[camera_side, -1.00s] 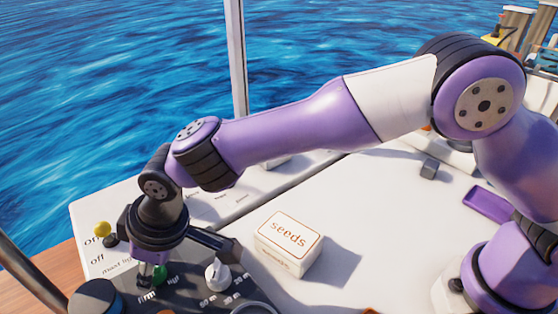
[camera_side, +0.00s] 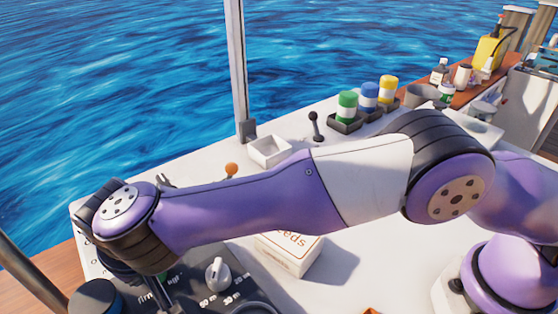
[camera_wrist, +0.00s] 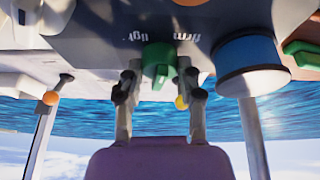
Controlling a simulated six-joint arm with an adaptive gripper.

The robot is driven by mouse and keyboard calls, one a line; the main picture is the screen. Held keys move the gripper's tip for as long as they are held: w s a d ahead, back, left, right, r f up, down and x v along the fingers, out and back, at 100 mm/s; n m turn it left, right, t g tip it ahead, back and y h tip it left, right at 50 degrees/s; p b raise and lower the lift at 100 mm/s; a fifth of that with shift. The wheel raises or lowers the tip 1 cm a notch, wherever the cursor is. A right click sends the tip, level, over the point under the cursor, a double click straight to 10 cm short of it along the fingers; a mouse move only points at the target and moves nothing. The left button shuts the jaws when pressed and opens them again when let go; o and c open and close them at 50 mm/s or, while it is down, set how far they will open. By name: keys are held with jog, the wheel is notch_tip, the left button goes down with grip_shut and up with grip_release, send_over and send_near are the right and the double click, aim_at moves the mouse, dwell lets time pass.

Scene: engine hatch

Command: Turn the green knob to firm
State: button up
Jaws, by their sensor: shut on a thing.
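The green knob (camera_wrist: 158,62) sits on a dark panel marked "firm" and "light", in the upper middle of the wrist view, which is upside down. My gripper (camera_wrist: 158,72) has one finger on each side of it and is shut on it. Which mark the knob points at, I cannot tell. In the side view my wrist hides most of the knob and the fingers; the "firm" mark (camera_side: 150,298) shows beside my arm.
A white knob (camera_side: 217,275) stands on the same panel, close to my arm. The seeds box (camera_side: 290,255) is partly behind my forearm. A blue-topped cylinder (camera_wrist: 250,60) stands beside the green knob.

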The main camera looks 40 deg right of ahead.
jog(key=shift+f, duration=0.15)
dwell(0.4)
jog(key=o, duration=1.1)
jog(key=shift+o, duration=0.2)
